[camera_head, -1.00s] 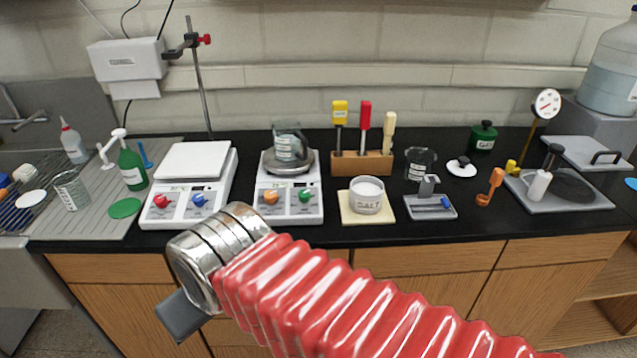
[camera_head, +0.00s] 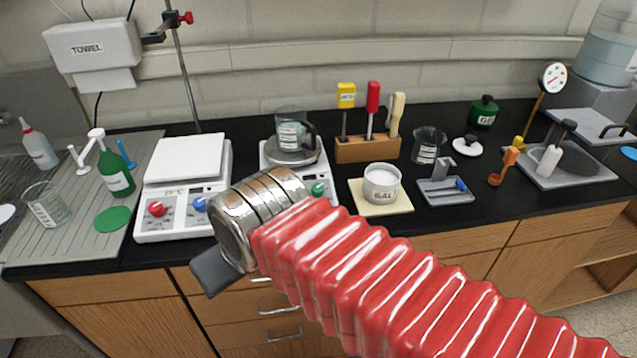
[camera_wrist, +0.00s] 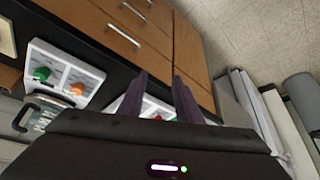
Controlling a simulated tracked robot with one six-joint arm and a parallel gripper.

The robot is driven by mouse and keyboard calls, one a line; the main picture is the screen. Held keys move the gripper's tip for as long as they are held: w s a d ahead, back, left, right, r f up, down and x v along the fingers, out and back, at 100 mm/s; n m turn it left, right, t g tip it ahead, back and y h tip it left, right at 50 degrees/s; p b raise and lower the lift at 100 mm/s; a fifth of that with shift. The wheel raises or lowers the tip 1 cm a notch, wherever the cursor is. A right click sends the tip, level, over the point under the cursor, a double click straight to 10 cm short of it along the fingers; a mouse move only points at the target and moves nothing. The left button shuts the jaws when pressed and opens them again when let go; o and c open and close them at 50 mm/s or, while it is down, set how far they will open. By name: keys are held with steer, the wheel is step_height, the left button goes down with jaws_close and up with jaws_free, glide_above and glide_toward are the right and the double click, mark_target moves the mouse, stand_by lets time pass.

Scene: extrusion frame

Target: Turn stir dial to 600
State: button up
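Two white hotplate-type units stand on the black bench. The left unit (camera_head: 183,220) has a square white top, a red dial (camera_head: 156,209) and a blue dial (camera_head: 200,204). The right unit (camera_head: 268,160) has a round plate bearing a beaker (camera_head: 291,134). Its green dial (camera_head: 318,188) shows in the head view; its orange dial (camera_wrist: 76,89) shows only in the wrist view. Dial labels are too small to read. My gripper (camera_wrist: 161,78) is open and empty, its dark fingers apart, with the left unit partly visible beyond them.
A salt dish (camera_head: 381,185) on a pad, a tool block (camera_head: 367,149) and a small tray (camera_head: 446,191) stand to the right. A green bottle (camera_head: 115,175) and a glass beaker (camera_head: 47,205) are on the drainboard. Wooden drawers (camera_head: 275,300) lie below the bench edge.

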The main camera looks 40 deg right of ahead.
steer(key=shift+o, duration=0.4)
steer(key=shift+o, duration=0.7)
steer(key=shift+r, duration=0.1)
steer(key=shift+w+d+r, duration=0.1)
steer(key=shift+w+d, duration=0.1)
steer(key=shift+d, duration=0.1)
step_height(320, 180, up, 8)
steer(key=m+g+h, duration=0.2)
steer(key=m, duration=0.2)
glide_above(317, 187)
steer(key=s+a, duration=0.3)
steer(key=s, duration=0.2)
steer(key=shift+s+d, duration=0.1)
steer(key=shift+d, duration=0.1)
steer(key=x, duration=1.4)
steer(key=shift+r, duration=0.1)
